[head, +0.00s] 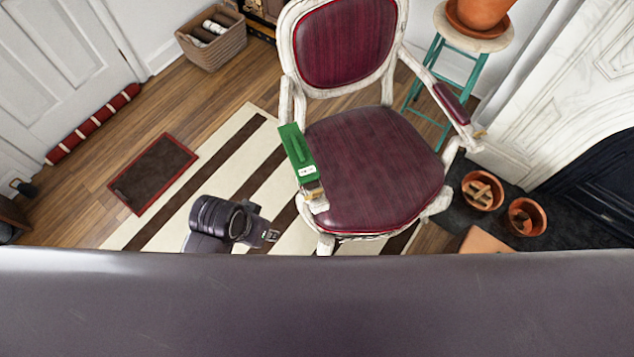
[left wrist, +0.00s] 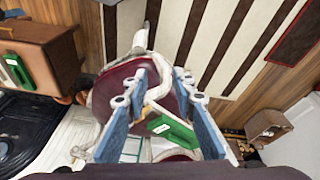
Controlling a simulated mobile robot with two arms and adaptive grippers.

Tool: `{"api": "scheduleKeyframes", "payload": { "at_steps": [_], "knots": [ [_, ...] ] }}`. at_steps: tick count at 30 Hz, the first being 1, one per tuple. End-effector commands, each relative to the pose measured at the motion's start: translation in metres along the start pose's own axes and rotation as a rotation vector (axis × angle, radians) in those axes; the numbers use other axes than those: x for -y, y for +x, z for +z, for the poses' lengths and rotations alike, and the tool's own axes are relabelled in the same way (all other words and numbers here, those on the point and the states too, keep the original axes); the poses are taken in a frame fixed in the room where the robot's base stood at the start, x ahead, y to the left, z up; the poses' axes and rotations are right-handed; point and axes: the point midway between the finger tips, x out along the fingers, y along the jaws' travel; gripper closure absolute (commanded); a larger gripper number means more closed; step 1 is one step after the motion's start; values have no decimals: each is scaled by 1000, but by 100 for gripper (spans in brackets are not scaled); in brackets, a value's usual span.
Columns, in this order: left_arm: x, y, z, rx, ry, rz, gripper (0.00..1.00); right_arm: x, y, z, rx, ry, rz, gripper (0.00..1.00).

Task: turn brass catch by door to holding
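A white panelled door (head: 62,50) stands at the upper left in the head view. A small dark fitting with a brass-coloured part (head: 22,187) sits low at the far left edge. It is too small to tell whether it is the brass catch or how it is turned. My left gripper (left wrist: 158,80) shows in the left wrist view as two blue fingers, apart, with nothing between them. The chair and a green box (left wrist: 175,128) lie beyond them. In the head view a dark arm part of mine is over the striped rug, its fingers not clear. My right gripper is not in view.
A red-seated chair (head: 370,165) carries a green box (head: 297,150) on its armrest. A striped rug (head: 238,125), doormat (head: 153,174) and red draught stopper (head: 92,124) lie on the floor. A basket (head: 212,47) stands by the wall. Bare wood floor shows near the door.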

Motion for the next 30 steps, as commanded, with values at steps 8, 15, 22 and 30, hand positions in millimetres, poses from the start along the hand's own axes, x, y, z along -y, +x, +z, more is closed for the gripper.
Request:
{"api": "scheduleKeyframes", "payload": {
  "at_steps": [8, 15, 22, 30],
  "knots": [
    [-50, 1, -69, 39, 256, 94, 75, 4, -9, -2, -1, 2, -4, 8],
    [-79, 20, -132, 134, 570, 115, 75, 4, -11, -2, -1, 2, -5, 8],
    [-72, 28, -169, 231, 765, 75, 75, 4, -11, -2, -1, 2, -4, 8],
    [-65, 37, -175, 264, 810, 60, 75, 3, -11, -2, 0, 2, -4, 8]
  ]
}}
